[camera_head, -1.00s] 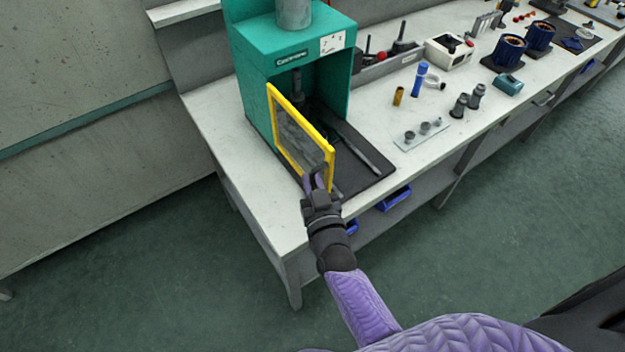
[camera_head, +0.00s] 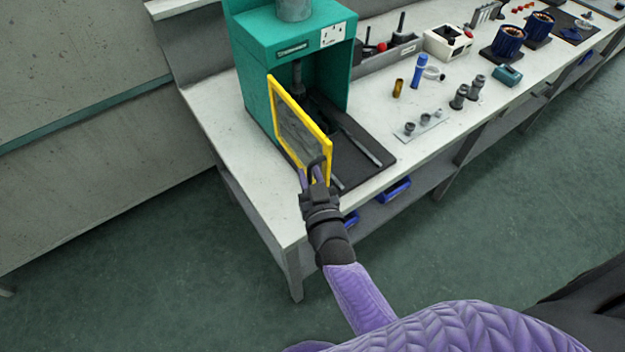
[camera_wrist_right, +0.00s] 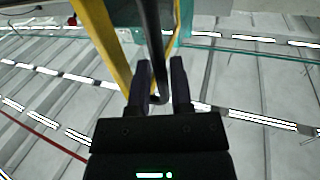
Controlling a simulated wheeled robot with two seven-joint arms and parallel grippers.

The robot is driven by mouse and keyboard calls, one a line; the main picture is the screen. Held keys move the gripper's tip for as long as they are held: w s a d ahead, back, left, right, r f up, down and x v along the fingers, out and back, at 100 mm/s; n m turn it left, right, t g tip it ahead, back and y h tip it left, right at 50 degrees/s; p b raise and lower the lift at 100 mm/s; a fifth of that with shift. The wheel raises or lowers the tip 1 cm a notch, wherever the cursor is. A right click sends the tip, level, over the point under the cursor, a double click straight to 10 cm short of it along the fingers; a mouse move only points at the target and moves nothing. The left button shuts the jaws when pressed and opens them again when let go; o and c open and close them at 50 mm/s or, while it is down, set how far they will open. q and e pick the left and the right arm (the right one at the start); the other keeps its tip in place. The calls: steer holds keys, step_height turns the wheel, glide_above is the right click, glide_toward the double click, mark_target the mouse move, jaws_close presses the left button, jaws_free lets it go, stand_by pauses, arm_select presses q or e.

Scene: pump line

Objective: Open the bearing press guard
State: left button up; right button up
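The bearing press (camera_head: 290,40) is a teal housing on the bench at the left. Its guard (camera_head: 300,128) is a clear panel in a yellow frame, hinged at the press's left side and swung outward, so the press opening shows beside it. A dark bar handle (camera_head: 317,162) sits near the guard's free edge. My right gripper (camera_head: 311,175) is at this handle. In the right wrist view the fingers (camera_wrist_right: 161,85) stand apart on either side of the dark handle (camera_wrist_right: 153,50), with a gap to the right finger. The yellow frame (camera_wrist_right: 100,40) passes left of the fingers. My left gripper is out of view.
The bench (camera_head: 215,110) carries a dark mat (camera_head: 365,170) before the press. To the right stand a blue bottle (camera_head: 419,72), a plate with small parts (camera_head: 422,126) and a white box (camera_head: 447,42). Blue bins (camera_head: 394,191) sit below. The floor in front is clear.

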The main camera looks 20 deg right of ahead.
steer(key=s+p, duration=0.1)
steer(key=s, duration=0.8)
steer(key=shift+s+a, duration=0.35)
steer(key=shift+a, duration=0.1)
steer(key=s+a+f+n+g+y+b, duration=0.1)
steer(key=s+f+n+g+y+b, duration=0.3)
steer(key=f, duration=0.9)
steer(key=s+f+m+g+h+b, duration=0.1)
steer(key=s+f+g+b, duration=0.1)
steer(key=s+f+g, duration=0.75)
steer(key=s+d+f+g+b, duration=0.1)
steer(key=s+d+f+g, duration=0.1)
steer(key=s+f, duration=0.4)
steer(key=s+d+f+g+h+b, duration=0.1)
steer(key=s+d+f+g+b, duration=0.1)
steer(key=s+d+f, duration=0.2)
steer(key=s+f, duration=0.3)
steer(key=s, duration=0.2)
steer(key=shift+d+f+n+h, duration=0.15)
steer(key=shift+d+n+h, duration=0.15)
steer(key=shift+n, duration=0.1)
